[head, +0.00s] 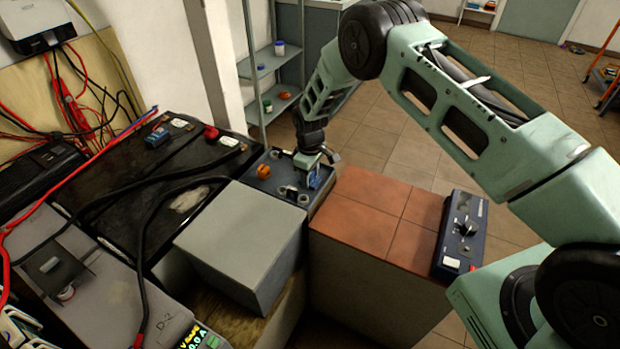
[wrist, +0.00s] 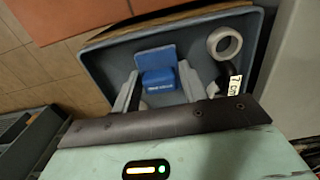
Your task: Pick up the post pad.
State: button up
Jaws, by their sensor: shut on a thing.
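The blue post pad (wrist: 160,80) is between the two fingers of my gripper (wrist: 158,92) in the wrist view, with a flat blue plate at its far side. In the head view, the blue pad (head: 314,178) shows at the tip of my gripper (head: 310,168), over the right part of a shallow dark tray (head: 262,184). My gripper is shut on the pad. I cannot tell whether the pad touches the tray floor. The tray's blue-grey rim (wrist: 92,72) surrounds the pad in the wrist view.
The tray also holds an orange piece (head: 263,171) and pale rings, one close to the pad (wrist: 224,43). A grey block (head: 245,235) stands in front. A red-tiled top (head: 372,212) with a dark control box (head: 462,232) is right. Black batteries (head: 135,185) with cables are left.

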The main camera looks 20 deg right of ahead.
notch_tip(320, 180, up, 10)
jog(key=shift+b, duration=0.75)
